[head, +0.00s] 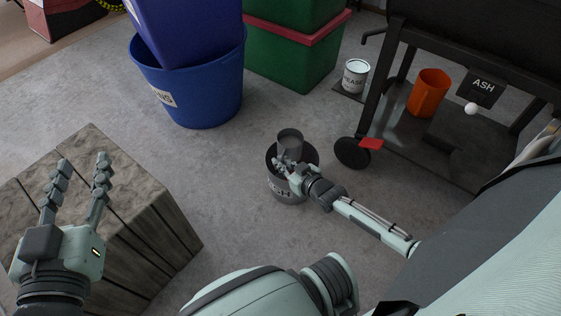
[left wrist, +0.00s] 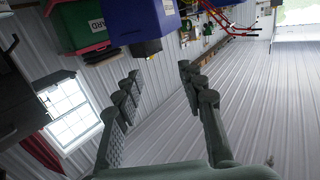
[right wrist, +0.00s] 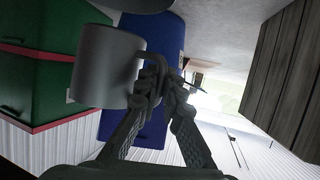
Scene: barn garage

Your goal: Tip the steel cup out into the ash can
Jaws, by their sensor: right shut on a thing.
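The steel cup (head: 290,141) is a small grey cup, held over the ash can in the head view. My right gripper (head: 284,166) is shut on it, by its handle as the right wrist view shows, where the cup (right wrist: 108,68) fills the upper left. The cup looks close to upright in the head view; its contents cannot be made out. The ash can (head: 291,190) is a dark grey round bucket with partly hidden lettering on the floor, directly below the cup. My left gripper (head: 80,175) is open and empty above the wooden block at the left.
A blue bin (head: 205,95) and green crates (head: 290,60) stand behind. A black cart (head: 440,140) with an "ASH" label, an orange container (head: 429,92) and a wheel is right of the can. A white labelled tin (head: 355,75) stands behind the cart's wheel. A large block (head: 150,220) fills the left front.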

